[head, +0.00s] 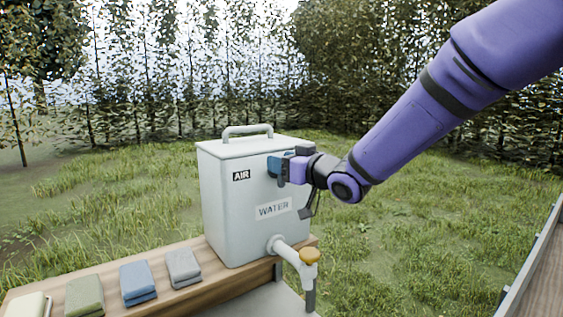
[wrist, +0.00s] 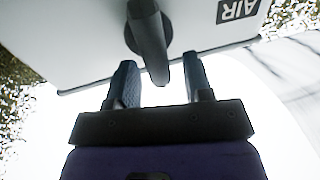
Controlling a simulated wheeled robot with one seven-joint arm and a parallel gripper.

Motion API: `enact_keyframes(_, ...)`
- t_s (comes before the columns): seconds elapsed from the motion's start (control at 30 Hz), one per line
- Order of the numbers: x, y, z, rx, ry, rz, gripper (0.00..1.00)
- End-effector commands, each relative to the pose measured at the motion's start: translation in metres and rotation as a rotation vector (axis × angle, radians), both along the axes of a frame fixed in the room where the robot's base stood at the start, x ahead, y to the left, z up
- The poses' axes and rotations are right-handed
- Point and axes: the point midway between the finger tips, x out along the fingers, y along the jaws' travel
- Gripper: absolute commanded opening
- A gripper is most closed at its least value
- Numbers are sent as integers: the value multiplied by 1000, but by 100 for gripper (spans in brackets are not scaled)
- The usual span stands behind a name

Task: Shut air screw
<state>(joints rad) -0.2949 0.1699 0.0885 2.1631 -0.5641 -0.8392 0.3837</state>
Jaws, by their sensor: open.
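A pale grey water tank (head: 222,205) with an AIR label (head: 241,176) and a WATER label stands on a wooden bench. In the wrist view the air screw (wrist: 149,38) is a dark grey lever on a round base on the tank's face, near the AIR label (wrist: 238,9). My gripper (wrist: 161,82) is open, and the lever's free end lies between its fingertips, with gaps visible on both sides. In the head view my gripper (head: 280,168) is at the upper front of the tank and hides the air screw.
A pipe tap (head: 291,254) with a yellow-orange knob (head: 309,256) sticks out low on the tank. Folded cloths (head: 138,281) lie along the wooden bench (head: 215,285) at left. Grass and trees lie behind. A metal-edged board is at far right.

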Motion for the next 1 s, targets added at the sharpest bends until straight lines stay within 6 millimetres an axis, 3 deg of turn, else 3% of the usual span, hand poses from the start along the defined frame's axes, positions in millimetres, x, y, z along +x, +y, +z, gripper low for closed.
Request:
enact_keyframes(0.4,5,5,0,0,0,-1,44)
enact_keyframes(0.6,5,5,0,0,0,-1,0)
enact_keyframes(1.0,6,2,0,48,33,-2,0)
